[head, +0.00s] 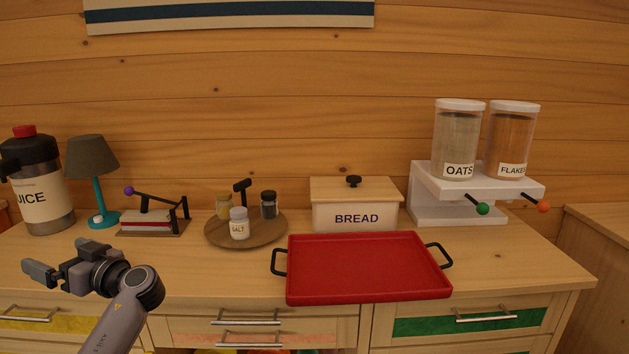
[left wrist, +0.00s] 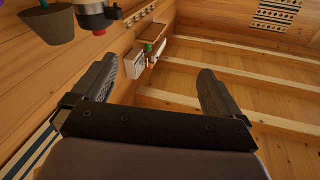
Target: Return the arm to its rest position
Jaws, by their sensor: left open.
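My left gripper (head: 54,263) is in the lower left of the head view, raised in front of the counter. Its fingers point left and it is open and empty. In the left wrist view its two fingers (left wrist: 158,88) stand wide apart with nothing between them. My left arm comes up from the bottom edge of the head view. The fingers do not appear to touch anything. My right gripper is not in either view.
A red tray (head: 370,270) sits at the counter's front edge. Behind stand a juice dispenser (head: 40,190), a teal lamp (head: 94,160), a round turntable (head: 270,232) with jars, a bread box (head: 355,190) and a cereal dispenser (head: 430,200). Drawers (head: 480,314) line the counter front.

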